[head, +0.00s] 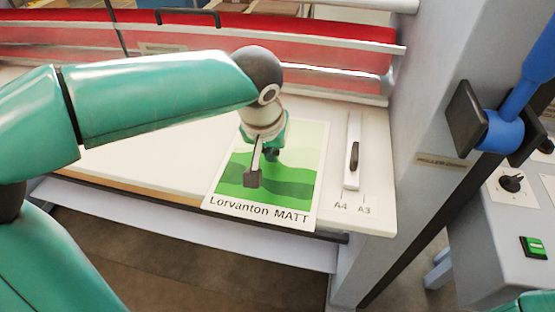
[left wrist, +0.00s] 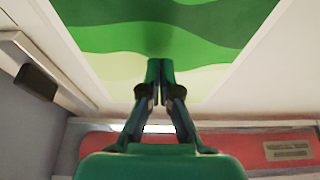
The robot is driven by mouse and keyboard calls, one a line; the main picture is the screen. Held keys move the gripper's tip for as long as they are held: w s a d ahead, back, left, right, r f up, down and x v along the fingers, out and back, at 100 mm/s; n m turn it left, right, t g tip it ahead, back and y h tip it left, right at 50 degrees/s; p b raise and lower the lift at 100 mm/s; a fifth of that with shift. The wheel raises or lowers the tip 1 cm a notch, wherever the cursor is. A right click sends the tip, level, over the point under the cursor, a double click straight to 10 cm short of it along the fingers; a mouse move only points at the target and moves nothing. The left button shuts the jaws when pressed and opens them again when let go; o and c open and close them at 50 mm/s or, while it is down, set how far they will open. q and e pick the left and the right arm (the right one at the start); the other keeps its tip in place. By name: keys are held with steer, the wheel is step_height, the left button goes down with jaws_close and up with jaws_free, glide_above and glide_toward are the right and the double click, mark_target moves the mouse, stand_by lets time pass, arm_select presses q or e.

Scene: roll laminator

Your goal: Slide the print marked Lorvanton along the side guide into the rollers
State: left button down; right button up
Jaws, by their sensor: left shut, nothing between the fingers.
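The print marked Lorvanton MATT (head: 306,195) lies on the white feed table (head: 130,158), its lettered edge near the table's front edge. It has green wavy bands and a pale border. My left gripper (head: 253,179) is shut and empty, over the print's left-middle part; contact with it is unclear. In the left wrist view the shut fingers (left wrist: 160,66) show against the print (left wrist: 210,28). The side guide (head: 352,165), a pale strip with a black knob, stands right of the print with a gap between.
A grey side housing (head: 418,130) rises at the right of the table. A blue lever with black ends (head: 497,128) sticks out there. A control panel with a green switch (head: 534,247) is at far right. A4 and A3 marks are printed below the guide.

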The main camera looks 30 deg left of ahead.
mark_target(298, 153)
arm_select(q)
steer(key=shift+f, duration=0.15)
steer(key=shift+f+b, duration=0.8)
steer(key=shift+b, duration=0.05)
stand_by(0.7)
steer(key=shift+w+d, duration=0.25)
steer(key=shift+d, duration=0.75)
steer(key=shift+w+d, duration=0.2)
steer(key=shift+d, duration=0.8)
steer(key=shift+w+d, duration=0.1)
steer(key=shift+d, duration=0.05)
steer(key=shift+w, duration=0.1)
steer(key=shift+w+a+p, duration=0.2)
steer(key=shift+w+p, duration=0.15)
steer(key=shift+w, duration=0.6)
steer(key=shift+w+a+p, duration=0.2)
steer(key=shift+w+p, duration=0.1)
steer(key=shift+w, duration=0.65)
